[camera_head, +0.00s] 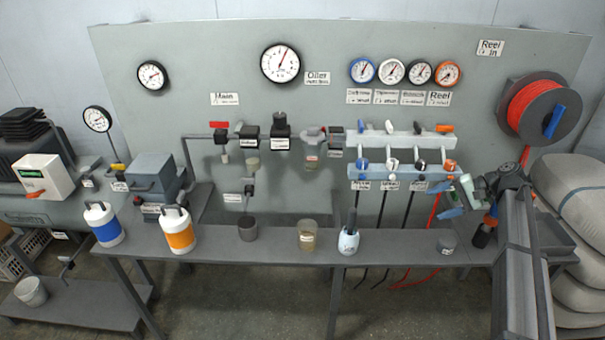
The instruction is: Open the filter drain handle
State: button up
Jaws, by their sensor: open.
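A dark filter unit (249,140) hangs on the grey panel left of centre, with a pale bowl under it. Below it is a small dark drain fitting (249,190), beside a white label (233,198) too small to read. It looks like the filter drain, but its handle and position are not clear. A dark cup (247,228) stands below it on the bench. My gripper (459,197) is at the right, in front of the panel, with pale teal parts pointing left. It is open, seems empty, and is far right of the drain fitting.
A manifold (405,171) with coloured valves and hanging hoses lies between my gripper and the filter. A red hose reel (535,105) is at the right.

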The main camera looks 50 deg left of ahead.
jog(key=s+a+r+n, duration=0.1)
jog(key=a+r, duration=0.8)
notch_tip(320, 180, up, 4)
jog(key=f+n+t+h, duration=0.1)
jog(key=n+t+h, duration=0.4)
jog(key=h, duration=0.4)
send_over(248, 179)
notch_tip(248, 179, down, 13)
jog(key=shift+a+r, duration=0.1)
jog(key=shift+r, duration=0.05)
jog(key=shift+n, duration=0.3)
jog(key=c, duration=1)
